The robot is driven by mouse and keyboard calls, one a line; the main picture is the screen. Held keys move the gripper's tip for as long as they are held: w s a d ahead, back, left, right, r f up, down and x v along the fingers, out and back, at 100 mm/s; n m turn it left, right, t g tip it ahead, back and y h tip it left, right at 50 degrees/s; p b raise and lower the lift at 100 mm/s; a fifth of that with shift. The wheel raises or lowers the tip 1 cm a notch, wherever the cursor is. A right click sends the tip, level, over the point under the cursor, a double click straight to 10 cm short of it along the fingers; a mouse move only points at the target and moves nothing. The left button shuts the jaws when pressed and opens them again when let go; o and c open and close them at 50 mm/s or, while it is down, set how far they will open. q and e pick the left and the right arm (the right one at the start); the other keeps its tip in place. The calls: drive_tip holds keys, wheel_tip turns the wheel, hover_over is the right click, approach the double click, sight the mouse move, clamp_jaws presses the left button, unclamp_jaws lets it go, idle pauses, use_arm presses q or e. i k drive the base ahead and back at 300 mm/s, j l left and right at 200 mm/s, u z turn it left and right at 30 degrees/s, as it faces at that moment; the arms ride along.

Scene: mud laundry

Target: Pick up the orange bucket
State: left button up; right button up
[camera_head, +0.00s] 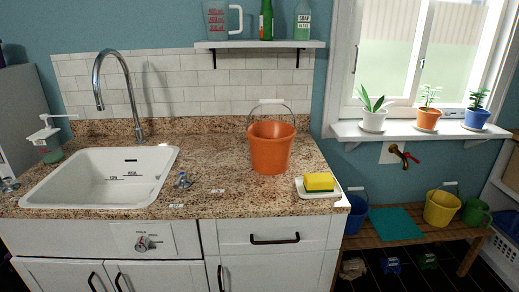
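The orange bucket (270,152) stands upright on the granite counter, right of the sink. Its thin wire handle is raised, with a white grip (271,102) at the top. No gripper touches it in this view. Neither my left nor my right gripper shows in the head view.
A white sink (100,178) with a tall faucet (118,95) is at left. A yellow sponge (319,182) on a white dish (301,188) sits right of the bucket, near the front edge. A shelf (262,45) with a jug and bottles hangs above. Potted plants line the windowsill (348,133).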

sight(271, 142)
drive_tip(key=i+j+u, duration=0.5)
drive_tip(key=i+j, duration=0.9)
drive_tip(key=z, duration=1.7)
drive_tip(key=l+u, duration=0.1)
drive_tip(key=u, duration=0.3)
drive_tip(key=i+l+u, duration=0.1)
drive_tip(key=u, duration=0.25)
drive_tip(key=l+u, duration=0.1)
drive_tip(key=u, duration=0.3)
drive_tip(key=l+u, duration=0.1)
drive_tip(key=u, duration=0.3)
